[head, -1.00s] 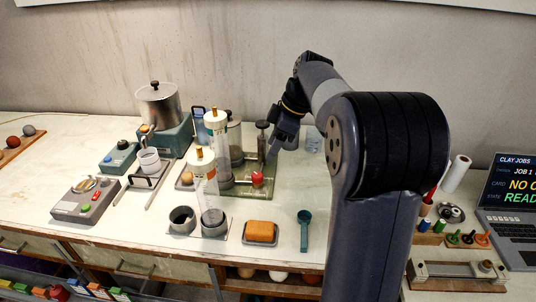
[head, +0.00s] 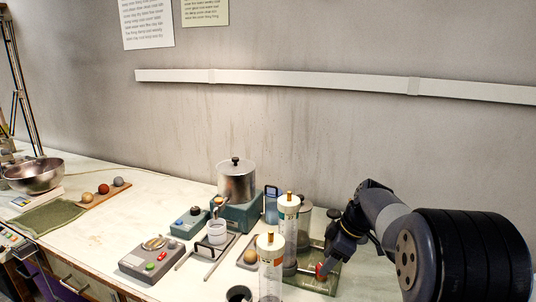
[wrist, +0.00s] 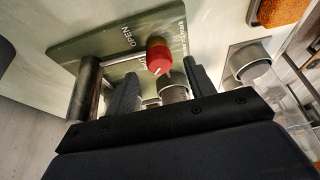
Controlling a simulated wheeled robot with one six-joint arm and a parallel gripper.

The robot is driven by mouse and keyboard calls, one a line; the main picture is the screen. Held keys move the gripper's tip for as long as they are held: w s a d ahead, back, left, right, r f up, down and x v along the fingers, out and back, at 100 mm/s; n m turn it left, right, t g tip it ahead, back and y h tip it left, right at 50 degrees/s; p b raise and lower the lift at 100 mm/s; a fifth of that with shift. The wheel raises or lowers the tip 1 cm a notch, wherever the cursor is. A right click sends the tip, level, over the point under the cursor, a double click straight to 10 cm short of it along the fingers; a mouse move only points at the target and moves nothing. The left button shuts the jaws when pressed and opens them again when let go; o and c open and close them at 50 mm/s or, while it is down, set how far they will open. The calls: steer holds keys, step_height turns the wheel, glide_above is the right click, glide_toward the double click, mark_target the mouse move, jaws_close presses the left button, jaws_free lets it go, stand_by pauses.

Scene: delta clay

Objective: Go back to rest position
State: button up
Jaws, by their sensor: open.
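My gripper (wrist: 162,88) is open, with its two dark fingers apart. It points down at the green plate (wrist: 85,48), which is marked OPEN. In the wrist view a red knob (wrist: 158,55) shows in the gap between the fingers, apart from both as far as I can see. In the head view my gripper is beside the red knob (head: 321,269), at the right end of the row of apparatus. The fingertips are hard to make out there. My arm is bent and reaches in from the right.
Two clear cylinders with white caps (head: 271,241) (head: 289,200) stand left of my gripper.

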steer(key=shift+x, duration=1.15)
steer(key=v, duration=1.1)
steer(key=x, duration=1.1)
steer(key=m+t+p, duration=0.1)
steer(key=m, duration=0.1)
steer(key=m+h+p, duration=0.1)
steer(key=m, duration=0.2)
steer(key=shift+s+a+r+t+p, duration=0.15)
steer(key=shift+r+t+p, duration=0.05)
steer(key=shift+t+p, duration=0.2)
steer(key=m+h+p, duration=0.1)
steer(key=m+p, duration=0.1)
steer(key=m, duration=0.1)
steer(key=m+t+h+p, duration=0.1)
steer(key=m+p, duration=0.2)
steer(key=shift+a+f, duration=0.1)
steer(key=shift+a+m+h+p, duration=0.1)
steer(key=shift+m+h+p, duration=0.5)
steer(key=shift+m, duration=0.8)
steer(key=shift+a+f+m+h, duration=0.1)
steer(key=shift+m+h, duration=0.8)
steer(key=shift+m, duration=1.2)
